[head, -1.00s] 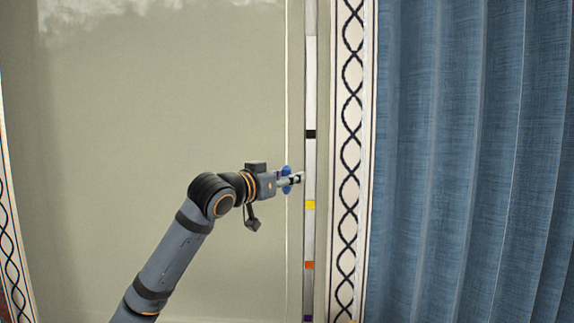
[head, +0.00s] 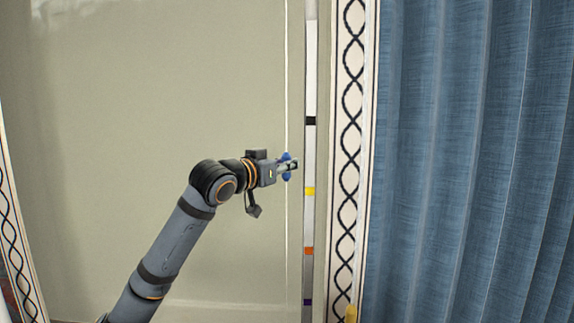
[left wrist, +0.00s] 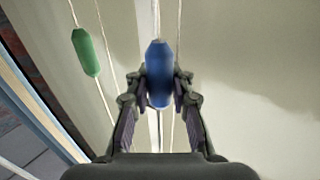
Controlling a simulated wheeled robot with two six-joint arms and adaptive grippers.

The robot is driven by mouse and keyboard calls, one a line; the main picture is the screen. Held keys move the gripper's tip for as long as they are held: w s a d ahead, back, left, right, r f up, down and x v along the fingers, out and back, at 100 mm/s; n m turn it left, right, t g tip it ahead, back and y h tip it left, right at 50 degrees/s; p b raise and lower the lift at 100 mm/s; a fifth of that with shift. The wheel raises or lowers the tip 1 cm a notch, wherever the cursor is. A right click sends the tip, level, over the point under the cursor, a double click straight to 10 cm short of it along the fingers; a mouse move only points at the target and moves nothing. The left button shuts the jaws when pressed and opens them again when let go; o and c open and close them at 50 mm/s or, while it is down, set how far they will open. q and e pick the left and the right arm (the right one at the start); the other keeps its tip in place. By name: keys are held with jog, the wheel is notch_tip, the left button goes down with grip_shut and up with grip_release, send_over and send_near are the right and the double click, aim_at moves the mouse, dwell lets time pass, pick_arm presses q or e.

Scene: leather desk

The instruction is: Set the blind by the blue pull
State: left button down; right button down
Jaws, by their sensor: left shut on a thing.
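The blue pull (head: 287,176) hangs on a pale cord in front of the greenish-beige blind (head: 150,130). My left gripper (head: 288,166) is shut on the blue pull, whose ends show above and below the fingers. In the left wrist view the blue pull (left wrist: 159,72) stands upright between the two fingertips (left wrist: 159,88). A strip (head: 310,150) with black, yellow, orange and purple marks runs upright just right of the gripper. The gripper is level with a stretch between the black and yellow marks. My right gripper is not in view.
A green pull (left wrist: 86,52) hangs on another cord to the left in the left wrist view. A patterned border (head: 348,150) and a blue curtain (head: 470,150) stand right of the strip. A small yellow thing (head: 351,314) shows at the bottom.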

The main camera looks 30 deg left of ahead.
pick_arm(q)
notch_tip(320, 180, down, 27)
jog(key=b, duration=2.4)
jog(key=shift+w, duration=0.15)
jog(key=c, duration=1.5)
grip_release()
jog(key=o, duration=0.4)
jog(key=shift+s+r, duration=0.25)
jog(key=shift+s, duration=0.35)
jog(key=shift+c, duration=0.2)
jog(key=r, duration=0.9)
jog(key=shift+w+r, duration=0.3)
jog(key=shift+r, duration=0.05)
jog(key=shift+f, duration=0.1)
